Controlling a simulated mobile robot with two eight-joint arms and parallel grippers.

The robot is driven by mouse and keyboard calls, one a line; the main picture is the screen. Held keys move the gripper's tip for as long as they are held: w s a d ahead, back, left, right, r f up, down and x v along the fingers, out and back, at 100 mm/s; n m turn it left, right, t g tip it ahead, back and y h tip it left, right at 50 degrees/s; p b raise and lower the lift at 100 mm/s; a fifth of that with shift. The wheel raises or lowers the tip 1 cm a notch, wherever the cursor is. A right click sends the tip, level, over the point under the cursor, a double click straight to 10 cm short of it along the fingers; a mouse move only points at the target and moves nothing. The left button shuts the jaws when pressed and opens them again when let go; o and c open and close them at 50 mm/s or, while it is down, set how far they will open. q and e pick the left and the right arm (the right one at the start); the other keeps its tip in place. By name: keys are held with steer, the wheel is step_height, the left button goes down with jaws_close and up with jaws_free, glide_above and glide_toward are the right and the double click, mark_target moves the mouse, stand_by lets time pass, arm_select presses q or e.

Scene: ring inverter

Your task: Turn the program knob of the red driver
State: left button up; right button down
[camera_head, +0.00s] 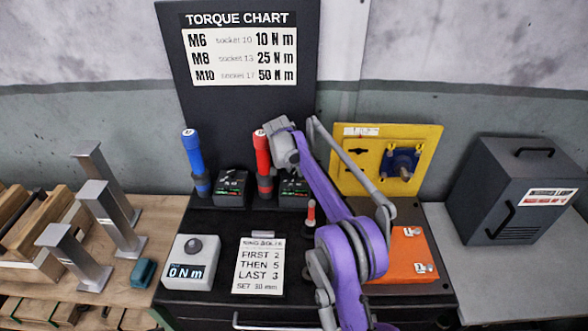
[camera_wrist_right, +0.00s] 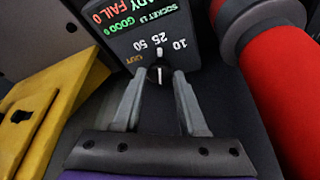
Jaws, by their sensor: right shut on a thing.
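The red driver (camera_head: 263,165) stands upright in the middle of the bench, and its red body (camera_wrist_right: 290,95) fills the right of the wrist view. Its dark control box (camera_head: 294,194) is beside it, with a lit display (camera_wrist_right: 135,15) reading READY, FAIL, GOOD and SOCKET. The program knob (camera_wrist_right: 159,75) sits below the marks 10, 25, 50 and OUT. A white line shows on it; which mark it points to is unclear. My right gripper (camera_wrist_right: 160,78) is shut on the knob, one finger on each side. In the head view my right gripper (camera_head: 287,152) partly covers the box. My left gripper is out of view.
A blue driver (camera_head: 194,160) and its box (camera_head: 232,188) stand at left. A yellow panel (camera_head: 420,142) is close at right and shows in the wrist view. A 0 Nm meter (camera_head: 190,248), a note card (camera_head: 260,264) and an orange box (camera_head: 408,260) are nearer.

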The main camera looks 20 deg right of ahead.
mark_target(264, 159)
steer(key=shift+c, duration=2.3)
jaws_free()
steer(key=v, duration=1.1)
steer(key=shift+f, duration=0.1)
